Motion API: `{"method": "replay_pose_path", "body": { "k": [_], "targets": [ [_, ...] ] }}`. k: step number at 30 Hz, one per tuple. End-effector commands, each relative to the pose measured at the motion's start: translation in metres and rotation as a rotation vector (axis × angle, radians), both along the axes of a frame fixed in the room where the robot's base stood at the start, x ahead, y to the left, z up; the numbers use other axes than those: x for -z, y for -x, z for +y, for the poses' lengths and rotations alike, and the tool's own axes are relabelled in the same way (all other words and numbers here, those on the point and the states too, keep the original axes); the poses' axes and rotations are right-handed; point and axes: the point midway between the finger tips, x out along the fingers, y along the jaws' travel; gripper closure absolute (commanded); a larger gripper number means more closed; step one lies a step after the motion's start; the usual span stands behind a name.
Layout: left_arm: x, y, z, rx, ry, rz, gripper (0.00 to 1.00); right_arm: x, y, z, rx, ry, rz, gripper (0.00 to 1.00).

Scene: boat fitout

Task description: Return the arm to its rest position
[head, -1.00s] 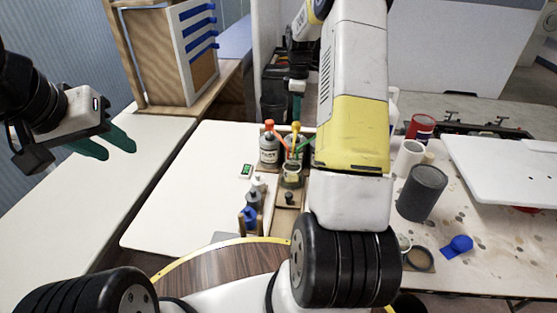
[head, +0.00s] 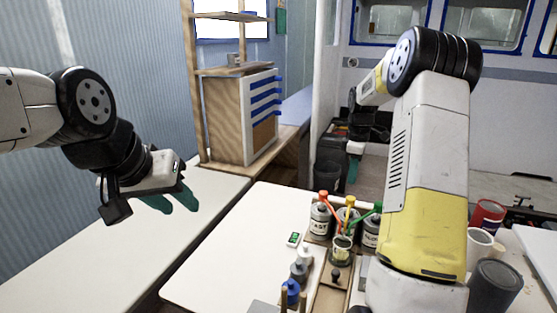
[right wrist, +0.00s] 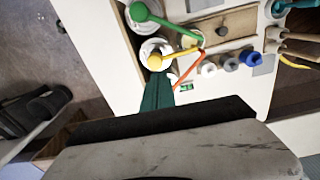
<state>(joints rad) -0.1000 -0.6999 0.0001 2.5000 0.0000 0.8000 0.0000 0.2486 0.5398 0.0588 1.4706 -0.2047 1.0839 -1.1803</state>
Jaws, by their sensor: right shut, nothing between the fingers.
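My right arm rises over the right of the head view and bends away at the top. Its gripper (head: 353,150) hangs beyond the white worktable, small and partly hidden behind its wrist. In the right wrist view its teal fingers (right wrist: 157,92) are together and empty, with bottles and brushes showing past them. My left gripper (head: 175,199) is at the left of the head view, above the long white counter (head: 95,245). Its teal fingers are apart with nothing between them.
The worktable (head: 225,255) bears a wooden caddy with bottles and coloured brushes (head: 349,202). A dark grey can (head: 495,287), a white cup (head: 479,245) and a red can (head: 487,214) stand at right. A wooden cabinet (head: 225,120) stands behind the counter.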

Motion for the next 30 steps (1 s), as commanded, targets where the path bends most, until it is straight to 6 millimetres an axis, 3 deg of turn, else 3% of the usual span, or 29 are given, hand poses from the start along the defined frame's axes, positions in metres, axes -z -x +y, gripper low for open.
{"method": "replay_pose_path", "body": {
  "k": [6,12,15,19,24,30],
  "targets": [
    [0.000,0.000,0.000,0.000,0.000,0.000,0.64,-0.078,0.051,0.044,0.195,-0.027,-0.118,1.00],
    [0.000,0.000,0.000,0.000,0.000,0.000,0.64,-0.129,0.118,0.085,0.410,-0.097,-0.221,1.00],
    [0.000,0.000,0.000,0.000,0.000,0.000,0.64,-0.145,0.155,0.102,0.517,-0.148,-0.265,1.00],
    [0.000,0.000,0.000,0.000,0.000,0.000,0.64,-0.156,0.205,0.123,0.655,-0.228,-0.316,1.00],
    [0.000,0.000,0.000,0.000,0.000,0.000,0.64,-0.154,0.263,0.144,0.822,-0.344,-0.358,1.00],
    [0.000,0.000,0.000,0.000,0.000,0.000,0.64,-0.143,0.303,0.158,0.947,-0.442,-0.371,1.00]
  ]
}}
